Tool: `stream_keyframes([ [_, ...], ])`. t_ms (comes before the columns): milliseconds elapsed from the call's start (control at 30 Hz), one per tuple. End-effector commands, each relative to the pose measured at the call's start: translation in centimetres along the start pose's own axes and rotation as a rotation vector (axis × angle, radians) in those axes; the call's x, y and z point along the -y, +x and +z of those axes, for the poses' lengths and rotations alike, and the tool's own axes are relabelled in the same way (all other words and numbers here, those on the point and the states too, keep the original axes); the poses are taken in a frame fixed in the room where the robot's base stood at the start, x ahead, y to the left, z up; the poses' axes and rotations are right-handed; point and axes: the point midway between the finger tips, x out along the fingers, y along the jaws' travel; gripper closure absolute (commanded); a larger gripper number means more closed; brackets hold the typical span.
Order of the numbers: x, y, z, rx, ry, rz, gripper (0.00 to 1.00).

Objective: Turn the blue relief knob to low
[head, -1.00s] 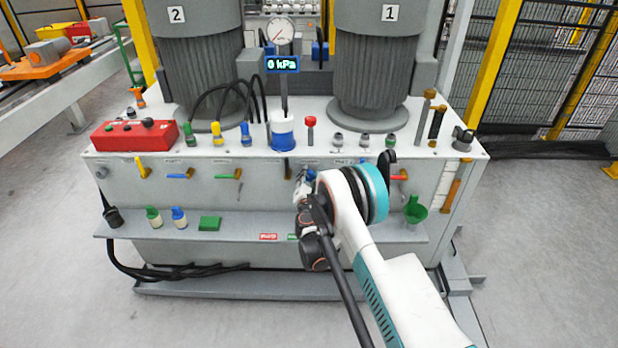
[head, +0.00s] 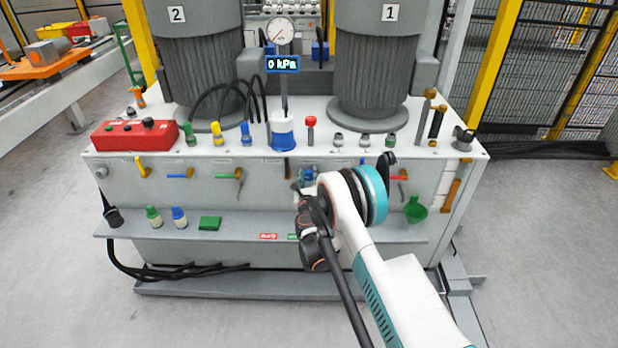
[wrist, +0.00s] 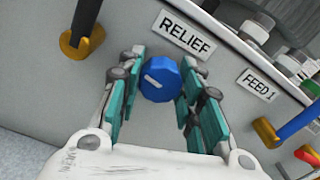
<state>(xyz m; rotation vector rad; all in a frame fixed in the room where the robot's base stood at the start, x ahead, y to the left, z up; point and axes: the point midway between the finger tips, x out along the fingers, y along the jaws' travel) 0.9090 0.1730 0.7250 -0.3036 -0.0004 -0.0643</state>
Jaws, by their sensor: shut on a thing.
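The blue relief knob (wrist: 161,85) is in the middle of the wrist view, under the RELIEF label (wrist: 185,34). A short white mark shows on its face, slanted in the picture. My gripper (wrist: 161,73) has its teal-padded fingers on either side of the knob and is shut on it. In the head view my gripper (head: 306,184) is at the front panel of the grey unit (head: 250,192), below the blue-and-white canister. My wrist and gripper largely hide the knob there. No low marking is readable.
A shelf (head: 240,224) juts out below the panel.

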Motion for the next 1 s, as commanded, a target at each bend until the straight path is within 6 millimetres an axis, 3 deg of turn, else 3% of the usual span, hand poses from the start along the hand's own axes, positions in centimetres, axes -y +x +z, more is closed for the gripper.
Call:
stream_keyframes([
  [400, -0.07, -0.11, -0.15, 0.004, -0.164, 0.002, 0.91],
  [900, -0.06, -0.1, -0.15, 0.004, -0.182, 0.001, 0.91],
  [933, -0.05, -0.1, -0.14, 0.004, -0.182, 0.001, 0.65],
  [1000, -0.05, -0.09, -0.13, 0.004, -0.182, 0.001, 0.49],
])
